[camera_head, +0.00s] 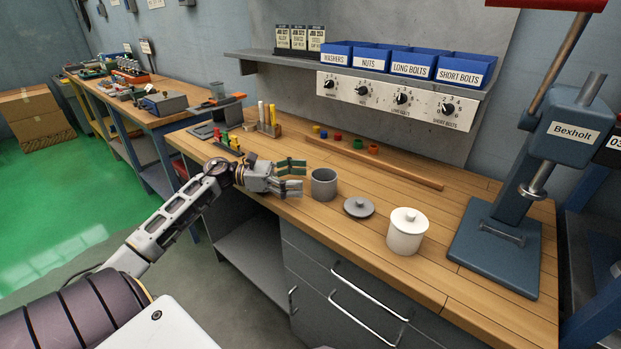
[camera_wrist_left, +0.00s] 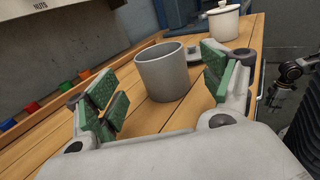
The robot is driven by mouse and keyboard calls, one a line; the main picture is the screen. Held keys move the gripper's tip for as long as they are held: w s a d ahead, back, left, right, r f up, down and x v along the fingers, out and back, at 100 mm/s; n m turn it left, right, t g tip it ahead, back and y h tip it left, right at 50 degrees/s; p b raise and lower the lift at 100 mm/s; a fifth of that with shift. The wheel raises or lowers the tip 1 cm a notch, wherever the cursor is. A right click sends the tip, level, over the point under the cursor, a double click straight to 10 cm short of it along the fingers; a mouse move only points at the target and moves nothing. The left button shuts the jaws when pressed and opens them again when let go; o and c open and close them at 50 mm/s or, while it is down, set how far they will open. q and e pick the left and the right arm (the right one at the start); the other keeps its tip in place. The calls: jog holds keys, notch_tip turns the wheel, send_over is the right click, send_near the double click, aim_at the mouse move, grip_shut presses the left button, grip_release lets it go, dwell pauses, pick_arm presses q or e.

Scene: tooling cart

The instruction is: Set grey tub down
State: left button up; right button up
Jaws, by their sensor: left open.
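The grey tub (camera_head: 323,185) stands upright and open-topped on the wooden workbench (camera_head: 300,213). My left gripper (camera_head: 298,176) is just left of it, open and empty, with its green-padded fingers pointing at the tub. In the left wrist view the grey tub (camera_wrist_left: 162,72) stands beyond and between the two spread fingers (camera_wrist_left: 160,88), with bare wood around its base. No finger clearly touches it. My right gripper is not in the head view; a dark jointed part (camera_wrist_left: 288,80) at the right of the wrist view may belong to my right arm.
A grey lid (camera_head: 359,208) lies right of the tub, then a white lidded tub (camera_head: 406,232). A blue press (camera_head: 500,240) stands at the right. Several coloured pieces (camera_head: 357,144) lie behind; blue bins (camera_head: 412,65) sit on a shelf.

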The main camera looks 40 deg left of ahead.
pick_arm(q)
jog(key=shift+v, duration=2.75)
